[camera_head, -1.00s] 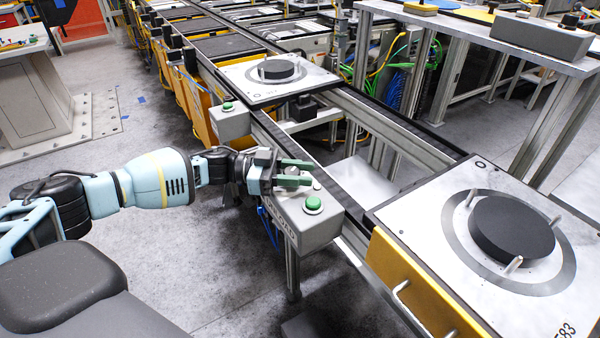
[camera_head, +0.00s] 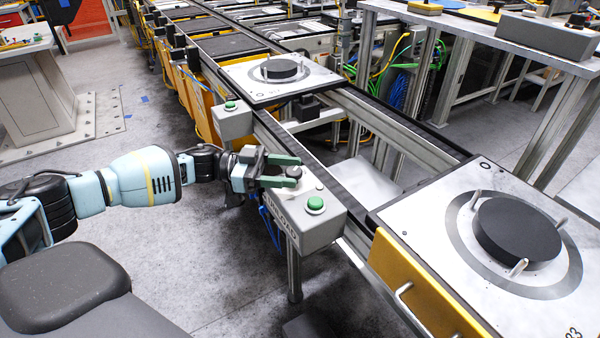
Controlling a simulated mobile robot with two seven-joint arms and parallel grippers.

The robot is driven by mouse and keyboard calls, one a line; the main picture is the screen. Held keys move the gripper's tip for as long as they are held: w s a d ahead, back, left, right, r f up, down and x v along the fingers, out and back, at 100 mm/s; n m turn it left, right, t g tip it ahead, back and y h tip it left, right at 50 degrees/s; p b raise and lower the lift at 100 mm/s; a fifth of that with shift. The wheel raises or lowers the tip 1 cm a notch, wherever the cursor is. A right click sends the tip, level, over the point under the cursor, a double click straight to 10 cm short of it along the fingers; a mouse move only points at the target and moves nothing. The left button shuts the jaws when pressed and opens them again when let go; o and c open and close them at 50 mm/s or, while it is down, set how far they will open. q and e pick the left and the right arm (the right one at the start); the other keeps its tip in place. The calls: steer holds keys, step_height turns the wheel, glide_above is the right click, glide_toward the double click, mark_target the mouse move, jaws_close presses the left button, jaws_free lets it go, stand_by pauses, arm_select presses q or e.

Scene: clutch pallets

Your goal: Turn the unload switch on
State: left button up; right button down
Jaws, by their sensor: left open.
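The grey unload switch box (camera_head: 318,232) stands on a post beside the conveyor, with lettering on its side face. On its top are a green button (camera_head: 315,204) and a dark switch knob (camera_head: 293,173) with a pale base. My left gripper (camera_head: 290,172) reaches in from the left over the box's far end. Its two green fingers are open, one on each side of the knob. Whether they touch the knob I cannot tell. My right gripper is not in view.
A second grey box with a green button (camera_head: 231,107) stands farther along the conveyor (camera_head: 335,180). A pallet (camera_head: 400,222) with a black disc (camera_head: 517,229) sits at the right; another pallet (camera_head: 238,75) with a disc (camera_head: 278,67) sits farther back.

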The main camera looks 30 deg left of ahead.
arm_select(q)
steer(key=shift+v, duration=2.05)
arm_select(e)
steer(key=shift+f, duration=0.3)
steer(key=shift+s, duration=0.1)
